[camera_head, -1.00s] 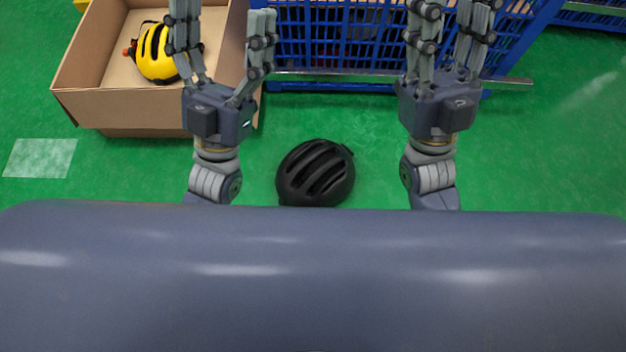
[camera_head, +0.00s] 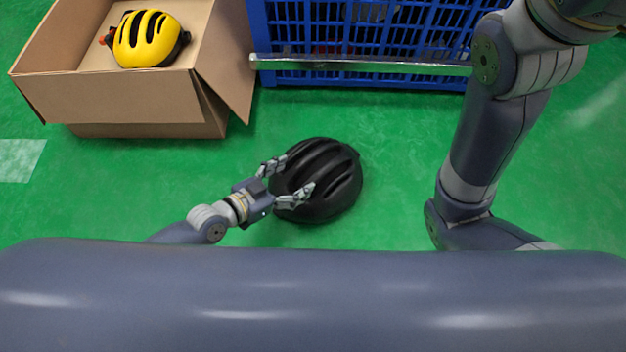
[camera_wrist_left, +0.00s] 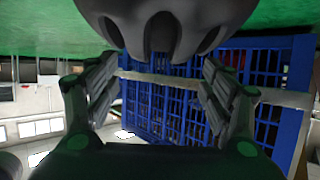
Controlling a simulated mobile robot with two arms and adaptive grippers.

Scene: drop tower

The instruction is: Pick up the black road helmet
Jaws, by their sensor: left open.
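The black road helmet (camera_head: 328,190) lies on the green floor in the middle of the head view. My left gripper (camera_head: 290,180) is open, with its fingers reaching over the helmet's left side. I cannot tell from here whether they touch it. In the left wrist view the helmet (camera_wrist_left: 160,30) fills the top middle, beyond and between the spread fingers of the left gripper (camera_wrist_left: 162,90). My right arm stands raised at the right of the head view, and its gripper is out of the picture.
A cardboard box (camera_head: 130,100) with a yellow helmet (camera_head: 147,40) in it stands at the back left. A blue crate (camera_head: 365,40) with a metal bar along its front stands behind the black helmet. The green floor right of the helmet is clear.

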